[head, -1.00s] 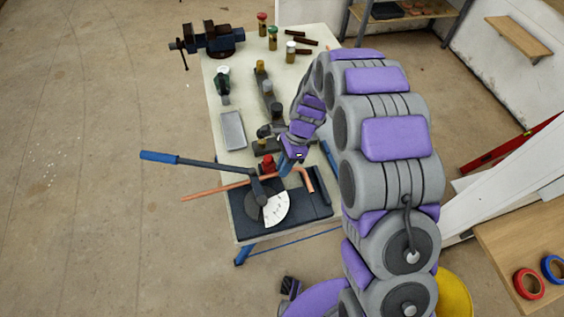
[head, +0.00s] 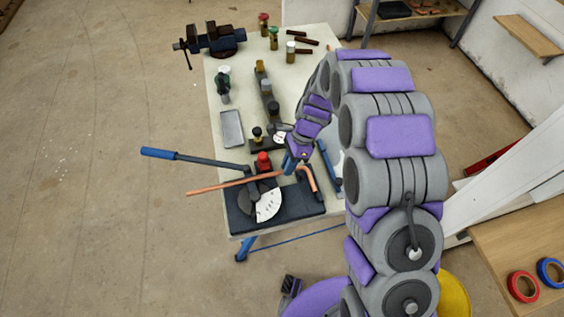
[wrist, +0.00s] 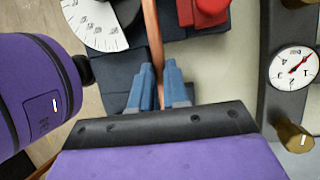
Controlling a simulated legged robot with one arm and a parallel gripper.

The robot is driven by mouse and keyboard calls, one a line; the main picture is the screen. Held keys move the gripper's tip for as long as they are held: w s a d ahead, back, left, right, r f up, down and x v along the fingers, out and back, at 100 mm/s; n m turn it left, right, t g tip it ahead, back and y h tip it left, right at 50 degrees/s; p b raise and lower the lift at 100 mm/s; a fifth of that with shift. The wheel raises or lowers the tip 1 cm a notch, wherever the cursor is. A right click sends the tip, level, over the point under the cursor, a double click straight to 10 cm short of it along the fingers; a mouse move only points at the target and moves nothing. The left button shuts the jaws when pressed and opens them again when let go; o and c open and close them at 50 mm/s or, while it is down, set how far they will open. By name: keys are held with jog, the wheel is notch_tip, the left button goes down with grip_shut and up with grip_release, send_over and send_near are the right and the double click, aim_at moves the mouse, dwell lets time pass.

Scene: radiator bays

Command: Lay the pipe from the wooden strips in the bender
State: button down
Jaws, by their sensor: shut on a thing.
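The bender (head: 240,215) is a dark block with a white graduated dial (head: 268,206) and a long blue-handled lever (head: 195,160). My gripper (head: 291,168) is over the right part of the block. In the wrist view, my blue fingers (wrist: 158,75) are shut on the pipe (wrist: 151,30), which runs up between the dial (wrist: 92,20) and a red part. The pipe crosses over the bender by the lever pivot; I cannot tell whether it rests in it.
A red-capped item (head: 263,161) stands just behind the bender. A gauge (wrist: 294,68) shows at the right in the wrist view. A grey tray (head: 232,129), a vise (head: 215,40) and dark brown strips (head: 303,51) are farther back. Floor left of the table is clear.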

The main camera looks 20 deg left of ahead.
jog(key=shift+d, duration=0.3)
jog(key=a, duration=0.5)
jog(key=shift+f+p, duration=0.4)
jog(key=shift+d+r, duration=0.25)
jog(key=shift+d, duration=0.85)
jog(key=shift+a+f+p, duration=0.2)
jog(key=shift+a+p, duration=0.15)
jog(key=shift+a, duration=0.75)
jog(key=shift+w+d, duration=0.1)
jog(key=shift+d, duration=0.5)
jog(key=shift+r, duration=0.1)
jog(key=shift+a, duration=0.1)
jog(key=shift+s+d+r+p, duration=0.15)
jog(key=shift+d+p, duration=0.3)
jog(key=shift+d, duration=0.55)
